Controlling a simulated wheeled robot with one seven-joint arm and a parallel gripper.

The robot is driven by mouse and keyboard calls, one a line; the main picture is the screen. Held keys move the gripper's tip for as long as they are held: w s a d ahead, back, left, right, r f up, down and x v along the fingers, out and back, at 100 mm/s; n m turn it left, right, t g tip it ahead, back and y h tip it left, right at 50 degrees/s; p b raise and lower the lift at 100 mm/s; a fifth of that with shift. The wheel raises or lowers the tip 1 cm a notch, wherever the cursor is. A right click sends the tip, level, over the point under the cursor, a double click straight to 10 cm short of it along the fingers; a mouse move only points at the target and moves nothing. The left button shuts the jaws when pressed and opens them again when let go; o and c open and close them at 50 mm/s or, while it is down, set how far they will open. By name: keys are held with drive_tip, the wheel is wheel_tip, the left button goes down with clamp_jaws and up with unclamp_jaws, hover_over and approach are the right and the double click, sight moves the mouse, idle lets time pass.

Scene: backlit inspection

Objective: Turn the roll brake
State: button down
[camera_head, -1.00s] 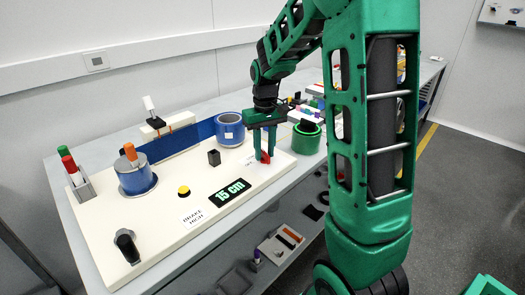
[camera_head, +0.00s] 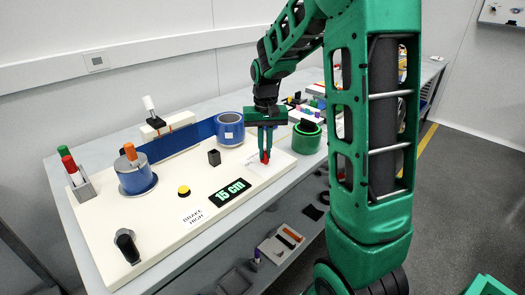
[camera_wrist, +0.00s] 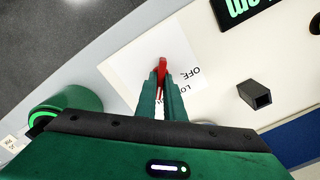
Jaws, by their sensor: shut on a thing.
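The roll brake's red handle (camera_wrist: 162,68) shows between my fingertips in the wrist view, over a white label plate with the letters "OFF" and a partly hidden "LO". In the head view the red handle (camera_head: 265,157) is a small patch at my fingertips near the board's front edge. My gripper (camera_head: 265,153) points down and is shut on the red handle; it also fills the lower middle of the wrist view (camera_wrist: 161,82). The handle's base is hidden by the fingers. A label on the board (camera_head: 191,216) reads "BRAKE HIGH", and a display (camera_head: 230,192) reads "15 cm".
A blue roll (camera_head: 230,129) stands behind my gripper, with a blue strip running left to another roll (camera_head: 136,177). A dark square post (camera_head: 214,158) and a yellow button (camera_head: 184,191) are left. A green container (camera_head: 306,138) stands close right.

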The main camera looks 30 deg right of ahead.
drive_tip(key=shift+a+m, duration=0.1)
drive_tip(key=shift+m, duration=1.8)
drive_tip(key=c, duration=1.9)
unclamp_jaws()
drive_tip(key=shift+o, duration=0.2)
drive_tip(key=shift+r, duration=0.15)
wheel_tip(320, 180, up, 10)
drive_tip(key=shift+r, duration=0.25)
drive_tip(key=shift+w, duration=0.1)
